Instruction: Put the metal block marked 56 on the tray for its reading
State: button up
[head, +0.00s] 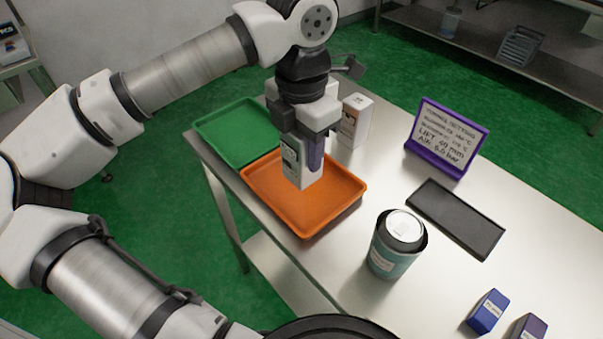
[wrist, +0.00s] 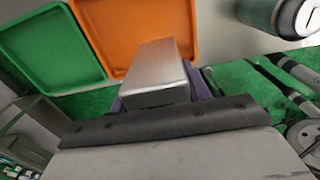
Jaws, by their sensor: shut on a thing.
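My gripper (head: 302,152) is shut on a pale metal block (head: 297,172). It holds the block upright over the orange tray (head: 343,206); I cannot tell if the block's lower end touches the tray. A label shows on the block's left side, too small to read. In the wrist view the held block (wrist: 156,70) sits between purple finger pads, with the orange tray (wrist: 112,35) beyond. A second pale labelled block (head: 356,120) stands on the table behind my gripper. Its number is not legible either. A green tray (head: 235,125) lies left of the orange one.
A teal canister (head: 393,258) stands right of the orange tray. A flat black tray (head: 455,218) lies farther right, empty. A purple-framed sign (head: 446,137) with settings stands behind it. Blue (head: 488,311) and purple (head: 527,328) small boxes are near the lower right.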

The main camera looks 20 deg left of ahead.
jog(key=shift+f+p, duration=0.3)
jog(key=shift+f, duration=3.6)
jog(key=shift+f, duration=0.15)
jog(key=o, duration=1.4)
notch_tip(320, 180, up, 12)
jog(key=shift+r+b, duration=0.2)
jog(key=shift+b, duration=0.3)
